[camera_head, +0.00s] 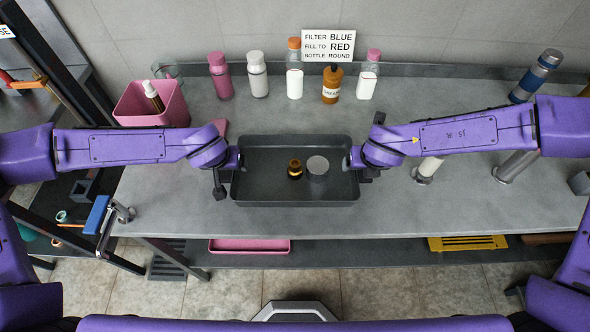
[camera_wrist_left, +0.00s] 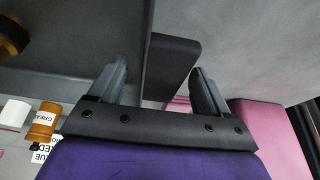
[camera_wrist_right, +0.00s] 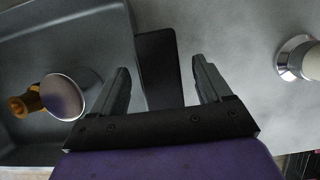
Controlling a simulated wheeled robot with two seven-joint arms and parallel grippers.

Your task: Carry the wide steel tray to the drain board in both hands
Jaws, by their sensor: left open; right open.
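The wide tray (camera_head: 262,191), dark grey, lies on the grey counter in front of me. In it stand a small amber and brass item (camera_head: 295,169) and a round, pale-topped metal cup (camera_head: 317,167). My left gripper (camera_head: 237,160) is at the tray's left end, open; in the left wrist view a dark handle (camera_wrist_left: 178,62) shows between its fingers. My right gripper (camera_head: 353,160) is at the right end, open, with the other dark handle (camera_wrist_right: 158,62) between its fingers. Whether the fingers touch the handles I cannot tell. I cannot pick out the drain board for sure.
Several bottles (camera_head: 257,75) stand along the back, below a sign (camera_head: 328,45). A pink bin (camera_head: 150,110) is at the back left. Fixtures (camera_head: 428,168) stand right of the tray. A pink tray (camera_head: 250,246) lies on the lower shelf.

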